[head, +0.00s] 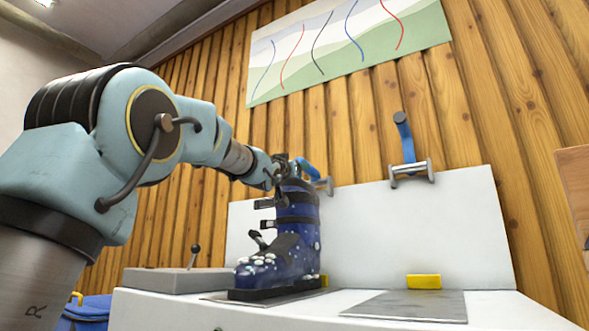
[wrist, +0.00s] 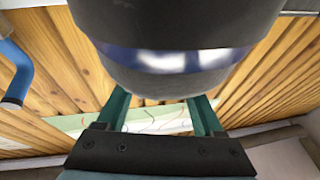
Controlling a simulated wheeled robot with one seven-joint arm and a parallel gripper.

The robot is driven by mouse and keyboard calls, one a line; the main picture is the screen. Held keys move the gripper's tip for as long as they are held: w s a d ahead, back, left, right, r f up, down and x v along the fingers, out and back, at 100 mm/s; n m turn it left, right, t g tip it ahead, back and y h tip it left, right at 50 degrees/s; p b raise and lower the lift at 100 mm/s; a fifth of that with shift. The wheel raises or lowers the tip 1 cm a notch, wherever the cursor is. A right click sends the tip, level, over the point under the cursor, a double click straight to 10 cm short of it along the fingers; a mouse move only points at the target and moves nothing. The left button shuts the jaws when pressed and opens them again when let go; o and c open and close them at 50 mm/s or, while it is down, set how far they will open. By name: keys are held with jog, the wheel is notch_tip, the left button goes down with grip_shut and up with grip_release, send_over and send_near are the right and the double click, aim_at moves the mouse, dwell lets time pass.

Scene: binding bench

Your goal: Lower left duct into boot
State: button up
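The left duct (head: 309,170) is a short blue tube on a bracket at the white back panel. It slants up and left from the bracket toward the space above the boot. The boot (head: 298,209) is dark blue with pale specks and stands upright on the bench. My gripper (head: 279,170) is at the duct's left end, by the boot's top rim. In the wrist view my gripper's green fingers (wrist: 161,112) stand apart. A large dark rounded body with a shiny blue band hides their tips. I cannot tell whether they grip it.
The right duct (head: 406,140) stands raised on its own bracket; a bent blue tube (wrist: 18,70) shows in the wrist view. Below it are a yellow block (head: 424,282) and a bare metal plate (head: 408,305). A grey box with a lever (head: 180,281) sits left of the boot.

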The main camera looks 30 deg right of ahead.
jog(key=v, duration=1)
jog(key=shift+s+a+p, duration=0.25)
jog(key=shift+s+p, duration=0.05)
jog(key=shift+p, duration=0.1)
jog(key=shift+f, duration=0.1)
jog(key=shift+c, duration=0.3)
